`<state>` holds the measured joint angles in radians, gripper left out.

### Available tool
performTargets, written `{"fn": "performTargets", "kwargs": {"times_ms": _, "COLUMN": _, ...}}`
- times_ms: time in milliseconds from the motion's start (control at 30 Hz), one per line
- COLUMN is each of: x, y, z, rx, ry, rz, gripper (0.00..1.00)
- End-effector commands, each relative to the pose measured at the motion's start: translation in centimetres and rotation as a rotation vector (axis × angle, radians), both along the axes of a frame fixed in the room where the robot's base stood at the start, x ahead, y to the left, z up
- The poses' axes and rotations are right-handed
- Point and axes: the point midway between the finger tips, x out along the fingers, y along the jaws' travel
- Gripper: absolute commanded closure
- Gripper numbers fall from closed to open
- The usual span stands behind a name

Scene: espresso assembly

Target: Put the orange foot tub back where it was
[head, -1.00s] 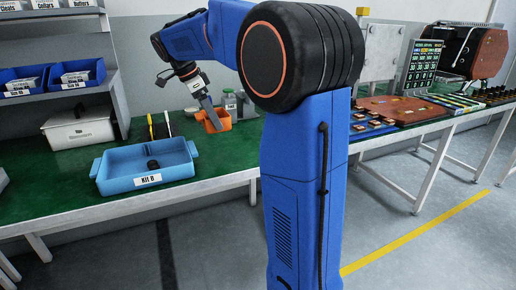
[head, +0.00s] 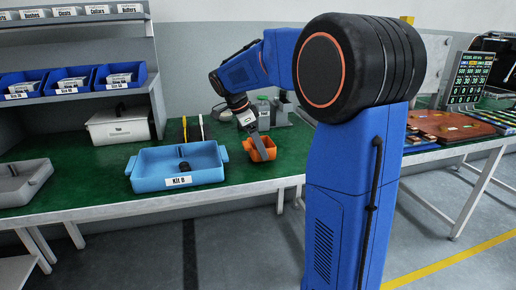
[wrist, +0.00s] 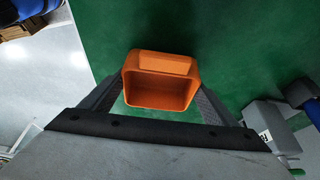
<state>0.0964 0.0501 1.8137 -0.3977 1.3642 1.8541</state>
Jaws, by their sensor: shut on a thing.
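The orange foot tub (head: 263,151) is held at the right of the blue Kit B tray, over the green bench. In the wrist view the tub (wrist: 160,70) sits between the two fingers and its inside looks empty. My gripper (head: 261,142) is shut on the tub, a finger against each side in the wrist view (wrist: 161,92). The tub looks slightly tilted in the head view. I cannot tell whether its underside touches the bench.
The blue Kit B tray (head: 150,171) holds a small dark part (head: 184,166). A grey tray (head: 22,184) lies at the far left, and a white lidded box (head: 120,126) stands behind. Blue bins (head: 74,80) sit on the shelf. Bare green bench lies around the tub.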

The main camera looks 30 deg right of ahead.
Motion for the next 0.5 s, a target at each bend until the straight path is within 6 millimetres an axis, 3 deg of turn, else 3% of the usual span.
{"fn": "performTargets", "kwargs": {"times_ms": 100, "x": 0.01, "y": 0.0, "z": -1.16, "rx": 0.0, "ry": 0.0, "rz": 0.0, "gripper": 0.44}}
{"fn": "performTargets", "kwargs": {"times_ms": 467, "x": -0.01, "y": 0.0, "z": -1.48, "rx": 0.0, "ry": 0.001, "rz": 0.0, "gripper": 0.44}}
{"fn": "performTargets", "kwargs": {"times_ms": 500, "x": -0.01, "y": 0.0, "z": -1.47, "rx": 0.0, "ry": 0.0, "rz": 0.0, "gripper": 0.11}}
